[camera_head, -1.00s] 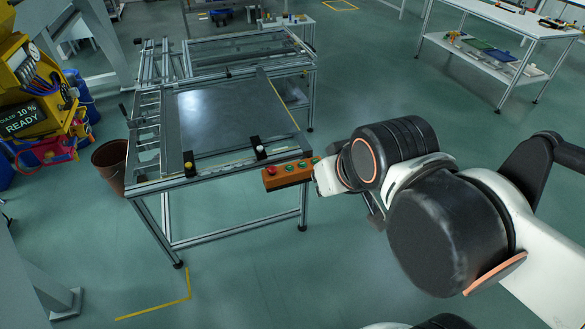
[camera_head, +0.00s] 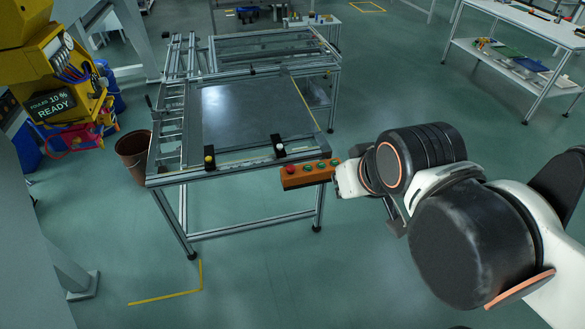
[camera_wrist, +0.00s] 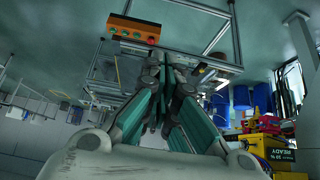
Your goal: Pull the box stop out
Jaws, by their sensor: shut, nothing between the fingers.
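The orange control box (camera_head: 310,175) is fixed at the front right corner of the panel table. A red button (camera_head: 291,170), which I take to be the box stop, is at its left end, with green buttons to its right. In the wrist view the orange box (camera_wrist: 120,26) is at the top, with the red button (camera_wrist: 150,40) at its right end. My gripper (camera_wrist: 168,68) is shut and empty, its fingertips pointing up the picture, below and apart from the red button. In the head view my arm hides the fingers, to the right of the box.
The panel table (camera_head: 245,112) has an aluminium frame and black clamps at its front edge. A brown bucket (camera_head: 134,155) stands at its left, by a yellow machine (camera_head: 70,95). A white bench (camera_head: 515,30) is far right. The floor in front is clear.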

